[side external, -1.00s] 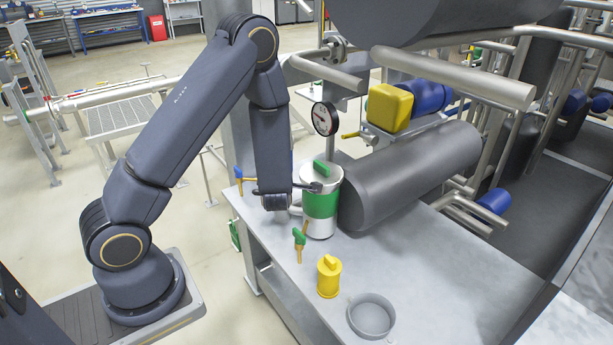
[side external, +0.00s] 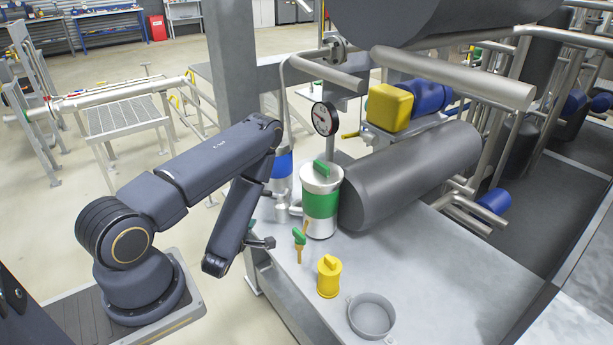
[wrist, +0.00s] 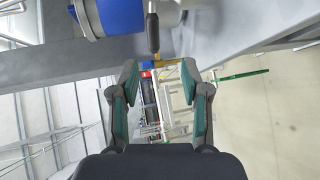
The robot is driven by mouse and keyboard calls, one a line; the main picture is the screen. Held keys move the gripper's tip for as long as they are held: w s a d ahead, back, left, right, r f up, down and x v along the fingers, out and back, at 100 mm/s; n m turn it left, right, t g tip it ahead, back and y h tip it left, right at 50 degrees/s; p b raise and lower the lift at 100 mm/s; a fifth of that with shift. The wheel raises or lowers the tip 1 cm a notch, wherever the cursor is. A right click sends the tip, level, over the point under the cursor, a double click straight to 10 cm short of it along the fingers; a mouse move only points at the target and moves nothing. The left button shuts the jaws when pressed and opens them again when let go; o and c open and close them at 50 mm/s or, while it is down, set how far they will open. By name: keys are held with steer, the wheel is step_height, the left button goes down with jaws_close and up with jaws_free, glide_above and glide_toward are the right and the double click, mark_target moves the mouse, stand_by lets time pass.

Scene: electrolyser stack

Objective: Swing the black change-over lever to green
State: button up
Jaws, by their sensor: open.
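The black change-over lever (wrist: 152,32) shows in the wrist view as a short dark handle at top centre, beside a blue-banded canister (wrist: 122,16). My gripper (wrist: 160,76) is open and empty; the lever's end lies beyond the gap between its fingertips, apart from them. In the side view my gripper (side external: 270,219) is at the bench's left edge, left of the green-banded canister (side external: 320,204). The blue-banded canister (side external: 281,168) stands behind it, partly hidden. I cannot make out the lever clearly in the side view.
A metal pipe fitting (side external: 288,209) joins near the canisters. A large dark cylinder (side external: 410,175) lies to the right.

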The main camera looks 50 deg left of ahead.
mark_target(268, 193)
steer(key=shift+t, duration=0.3)
steer(key=x, duration=0.8)
steer(key=r+x, duration=0.1)
steer(key=x, duration=0.4)
steer(key=shift+a, duration=0.1)
steer(key=shift+c, duration=0.4)
jaws_close()
